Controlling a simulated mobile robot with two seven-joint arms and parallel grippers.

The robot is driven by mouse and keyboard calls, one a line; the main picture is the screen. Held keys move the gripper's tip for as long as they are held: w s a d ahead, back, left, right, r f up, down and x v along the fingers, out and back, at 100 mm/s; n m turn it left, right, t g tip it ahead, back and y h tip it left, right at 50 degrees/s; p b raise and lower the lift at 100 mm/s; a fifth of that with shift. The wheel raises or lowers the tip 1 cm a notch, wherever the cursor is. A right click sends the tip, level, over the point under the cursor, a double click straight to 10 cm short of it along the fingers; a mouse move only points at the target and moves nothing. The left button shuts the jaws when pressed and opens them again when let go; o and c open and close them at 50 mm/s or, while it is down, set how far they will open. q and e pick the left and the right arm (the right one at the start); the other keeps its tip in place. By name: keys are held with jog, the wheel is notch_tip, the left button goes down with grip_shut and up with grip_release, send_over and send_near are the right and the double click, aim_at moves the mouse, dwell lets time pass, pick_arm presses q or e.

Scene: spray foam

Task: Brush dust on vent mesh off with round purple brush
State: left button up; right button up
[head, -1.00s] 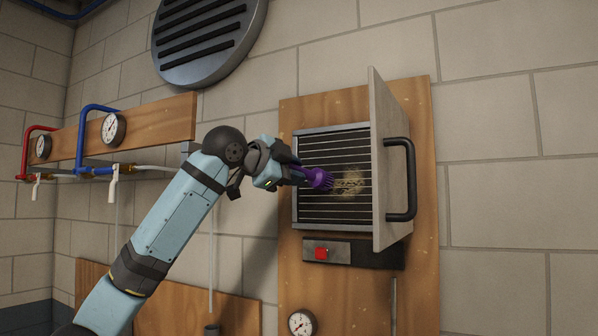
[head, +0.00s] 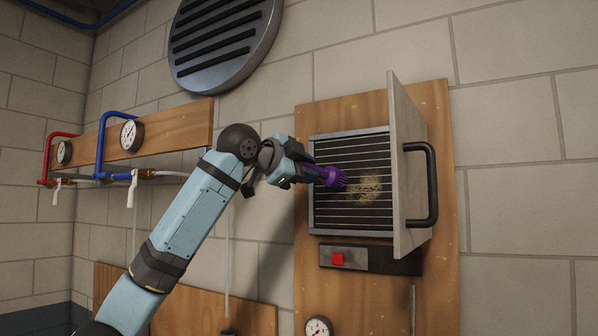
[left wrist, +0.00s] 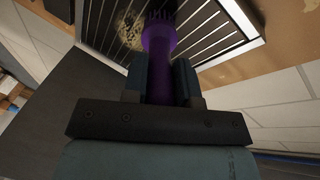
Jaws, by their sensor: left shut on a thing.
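The vent mesh (head: 335,212) is a dark slatted panel in a grey frame on a wooden board. A tan dust patch (head: 367,190) lies right of its middle; the dust also shows in the left wrist view (left wrist: 128,30). My left gripper (head: 305,172) is shut on the round purple brush (head: 329,177), bristles facing the mesh. The brush head is just left of the dust in the head view. In the left wrist view the brush (left wrist: 158,48) points at the mesh, beside the dust; I cannot tell whether the bristles touch. My right gripper is out of view.
The vent's door (head: 403,160), with a black handle (head: 430,185), stands open on the right, close to the dust. A box with a red button (head: 338,259) sits below. Pipes and gauges (head: 130,134) are on the left wall.

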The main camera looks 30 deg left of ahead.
pick_arm(q)
jog(key=d, duration=0.9)
jog(key=shift+s+d, duration=0.15)
dwell(0.5)
jog(key=s+b, duration=0.1)
jog(key=s, duration=0.5)
dwell(0.3)
jog(key=s, duration=0.3)
jog(key=shift+a, duration=0.2)
dwell(0.4)
